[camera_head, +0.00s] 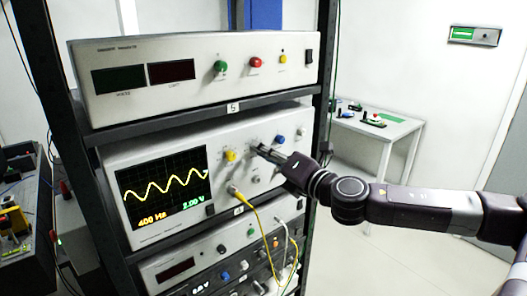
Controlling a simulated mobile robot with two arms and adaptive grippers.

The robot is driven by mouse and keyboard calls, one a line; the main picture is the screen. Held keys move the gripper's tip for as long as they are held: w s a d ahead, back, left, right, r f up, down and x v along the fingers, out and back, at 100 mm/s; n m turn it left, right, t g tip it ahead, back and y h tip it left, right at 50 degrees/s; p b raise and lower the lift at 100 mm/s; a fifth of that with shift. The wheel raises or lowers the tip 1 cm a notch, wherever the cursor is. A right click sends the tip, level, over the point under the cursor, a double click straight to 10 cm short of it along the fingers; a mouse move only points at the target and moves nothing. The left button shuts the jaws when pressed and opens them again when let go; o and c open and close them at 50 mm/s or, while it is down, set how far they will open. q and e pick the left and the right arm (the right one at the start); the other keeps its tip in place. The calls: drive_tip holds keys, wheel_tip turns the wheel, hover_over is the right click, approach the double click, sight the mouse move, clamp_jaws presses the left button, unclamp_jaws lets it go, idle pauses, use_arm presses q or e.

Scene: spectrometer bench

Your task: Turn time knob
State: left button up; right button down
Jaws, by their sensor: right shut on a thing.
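The oscilloscope (150,154) sits on a rack shelf; its screen (163,188) shows a yellow wave with "400 Hz" and "2.00 V". My right gripper (262,151) reaches in from the right and is shut on the knob between the yellow and blue ones. The fingers hide most of that knob. The labels are too small to read, so I cannot confirm that it is the time knob. My left gripper is out of view.
A yellow cable (262,222) hangs from the oscilloscope's front below the gripper. Another instrument (210,65) with coloured knobs stands on the shelf above, and more units (185,258) stand below. The dark rack post (322,80) is close to my arm. A white table (385,133) stands behind.

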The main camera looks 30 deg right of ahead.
drive_tip(key=shift+n, duration=0.6)
drive_tip(key=shift+f, duration=0.1)
drive_tip(key=c, duration=1.8)
unclamp_jaws()
drive_tip(key=shift+r, duration=0.2)
wheel_tip(320, 180, up, 10)
drive_tip(key=shift+f, duration=0.15)
